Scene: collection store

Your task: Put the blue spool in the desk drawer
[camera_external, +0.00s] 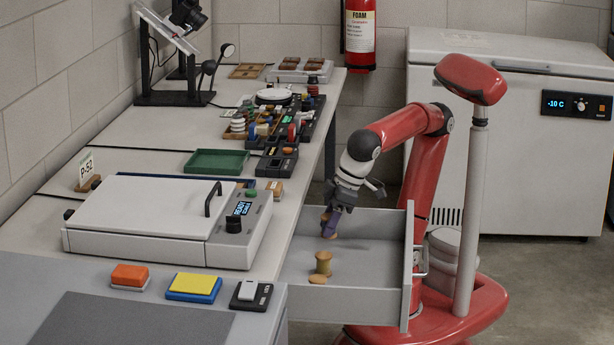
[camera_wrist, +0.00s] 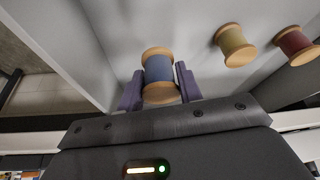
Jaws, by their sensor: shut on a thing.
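The blue spool (camera_wrist: 158,72) has pale wooden ends and sits between the two purple fingers of my gripper (camera_wrist: 160,88) in the wrist view. My gripper is shut on it. In the external view my gripper (camera_external: 331,222) points down inside the open desk drawer (camera_external: 372,262), and a finger hides most of the spool. I cannot tell whether the spool touches the drawer floor. The drawer is pulled out to the right of the desk, beneath the worktop.
An olive-yellow spool (camera_wrist: 233,45) and a dark red spool (camera_wrist: 295,45) are in the drawer, to the right in the wrist view. The olive spool (camera_external: 323,262) stands near the drawer's front left in the external view. A white chest freezer (camera_external: 500,120) stands behind my arm.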

